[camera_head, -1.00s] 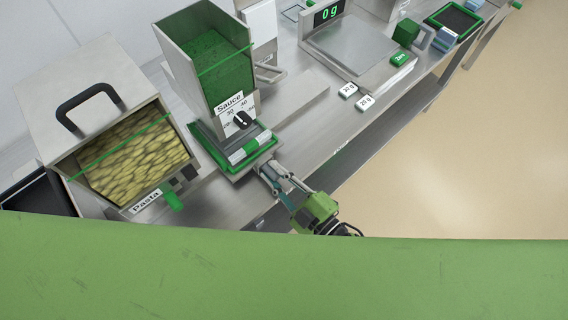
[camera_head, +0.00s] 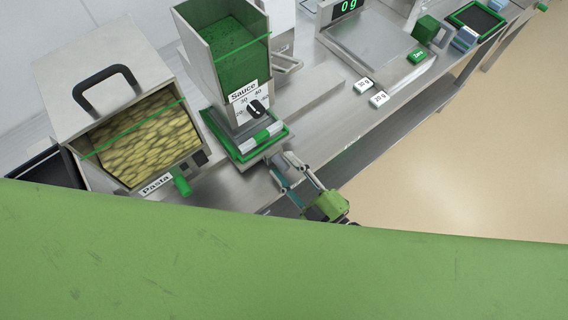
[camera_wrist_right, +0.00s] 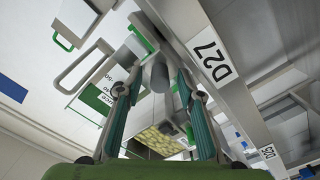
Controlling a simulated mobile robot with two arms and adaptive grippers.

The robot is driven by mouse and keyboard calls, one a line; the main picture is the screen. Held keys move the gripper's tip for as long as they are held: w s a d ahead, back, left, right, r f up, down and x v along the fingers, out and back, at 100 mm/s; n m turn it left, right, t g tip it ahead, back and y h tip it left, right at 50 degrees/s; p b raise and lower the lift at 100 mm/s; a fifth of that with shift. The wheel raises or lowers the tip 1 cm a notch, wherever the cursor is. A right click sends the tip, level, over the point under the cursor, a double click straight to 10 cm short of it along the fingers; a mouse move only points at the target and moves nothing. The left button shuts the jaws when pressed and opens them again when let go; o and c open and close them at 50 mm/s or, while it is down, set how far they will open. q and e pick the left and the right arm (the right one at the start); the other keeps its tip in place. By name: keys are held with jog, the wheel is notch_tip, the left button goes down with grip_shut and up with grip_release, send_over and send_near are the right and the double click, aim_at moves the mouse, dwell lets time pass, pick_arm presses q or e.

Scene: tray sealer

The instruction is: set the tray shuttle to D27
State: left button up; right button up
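A flat green-edged carriage (camera_head: 238,152), which looks like the tray shuttle, sits on the steel bench under the sauce hopper (camera_head: 236,55). A pale block with green parts (camera_head: 262,137) is at its front. My right gripper (camera_head: 284,163) is just in front of the carriage at the bench edge, fingers apart and empty. In the right wrist view the fingers (camera_wrist_right: 155,90) are spread, with a grey rounded part (camera_wrist_right: 160,84) seen between them; I cannot tell its distance. A D27 label (camera_wrist_right: 210,54) is on a bench edge beside the right finger. My left gripper is out of view.
The pasta hopper (camera_head: 100,90) with a black handle stands at the left. Another partly legible D label (camera_wrist_right: 268,152) shows in the wrist view. Open floor lies in front of the bench.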

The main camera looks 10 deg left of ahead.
jog(key=v, duration=1)
jog(key=shift+s+d, duration=0.25)
jog(key=shift+d, duration=0.05)
jog(key=s+d+f+m+g+h, duration=0.1)
jog(key=d+f+m+g+h, duration=0.3)
jog(key=f, duration=0.7)
jog(key=s+d+f+m+t+h, duration=0.1)
jog(key=s+d+f+m+h, duration=0.15)
jog(key=d+f, duration=0.6)
jog(key=d+f+m+g+h, duration=0.2)
jog(key=d+f+m+h, duration=0.15)
jog(key=f, duration=0.85)
jog(key=s+d+f+m+g+h, duration=0.1)
jog(key=s+f+m+g, duration=0.1)
jog(key=s+f, duration=0.4)
jog(key=s+d+f+m+g+h, duration=0.1)
jog(key=s+f, duration=0.5)
jog(key=s, duration=0.7)
jog(key=d+m+g, duration=0.1)
jog(key=m+g, duration=0.1)
jog(key=g, duration=0.1)
jog(key=shift+s+d+m+g+h, duration=0.15)
jog(key=shift+s+m+g+h, duration=0.15)
jog(key=shift+g+h, duration=0.1)
